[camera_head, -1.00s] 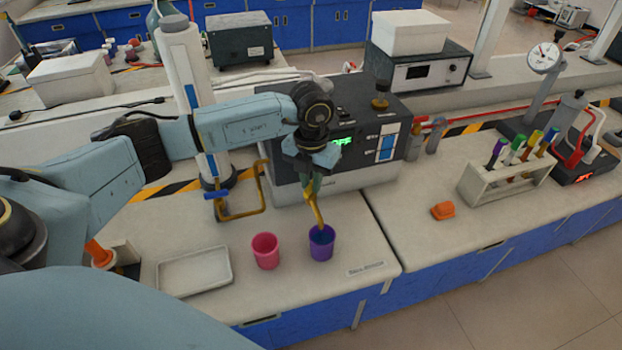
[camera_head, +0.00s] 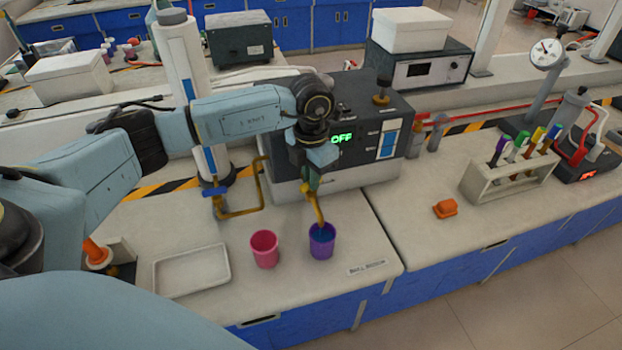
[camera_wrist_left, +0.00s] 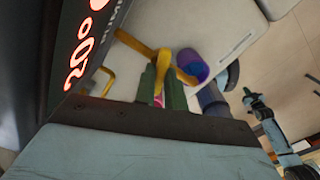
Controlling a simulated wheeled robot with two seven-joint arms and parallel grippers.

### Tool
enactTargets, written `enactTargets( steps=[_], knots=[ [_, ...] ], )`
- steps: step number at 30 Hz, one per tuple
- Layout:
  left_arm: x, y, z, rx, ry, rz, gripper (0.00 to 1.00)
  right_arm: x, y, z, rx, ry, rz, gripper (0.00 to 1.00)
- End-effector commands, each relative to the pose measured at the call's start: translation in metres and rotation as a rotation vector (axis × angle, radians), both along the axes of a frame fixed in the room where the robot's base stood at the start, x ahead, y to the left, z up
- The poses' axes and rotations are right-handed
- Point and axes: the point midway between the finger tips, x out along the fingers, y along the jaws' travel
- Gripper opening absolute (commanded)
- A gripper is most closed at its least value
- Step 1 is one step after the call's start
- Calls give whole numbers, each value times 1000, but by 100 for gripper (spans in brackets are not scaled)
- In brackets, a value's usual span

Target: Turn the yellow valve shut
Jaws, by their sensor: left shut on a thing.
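My left gripper (camera_head: 308,184) is at the front of the dark machine, above the purple cup. In the left wrist view its green fingers (camera_wrist_left: 161,85) are closed on the yellow valve (camera_wrist_left: 164,62), which they partly hide. The valve's yellow spout (camera_head: 318,207) runs down from the fingers to the mouth of the purple cup (camera_head: 322,242), which has blue inside. The cup also shows in the left wrist view (camera_wrist_left: 193,64). What looks like my right gripper (camera_wrist_left: 255,100) is small at the right of that view, its fingers unclear.
A pink cup (camera_head: 264,250) stands left of the purple cup, and an empty white tray (camera_head: 192,285) lies farther left. A yellow pipe with a blue handle (camera_head: 214,191) is by the white column. The machine (camera_head: 390,110) shows a green OFF. An orange block (camera_head: 445,208) lies at right.

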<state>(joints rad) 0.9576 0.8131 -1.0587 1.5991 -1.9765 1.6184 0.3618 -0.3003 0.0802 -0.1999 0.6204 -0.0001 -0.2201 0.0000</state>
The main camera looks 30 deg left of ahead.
Motion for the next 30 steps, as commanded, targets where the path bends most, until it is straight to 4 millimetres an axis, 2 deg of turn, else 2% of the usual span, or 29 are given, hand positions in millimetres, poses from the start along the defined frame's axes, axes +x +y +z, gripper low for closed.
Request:
enactTargets(
  steps=[6,15,30],
  knots=[
    [0,1,-1,1,-1,-175,0,0,0,-11,0,-1,0,0],
    [0,0,0,0,-1,-345,0,1,0,-19,0,-1,0,0],
    [0,0,1,0,-1,-418,0,1,0,-21,0,-1,0,0]
  ],
)
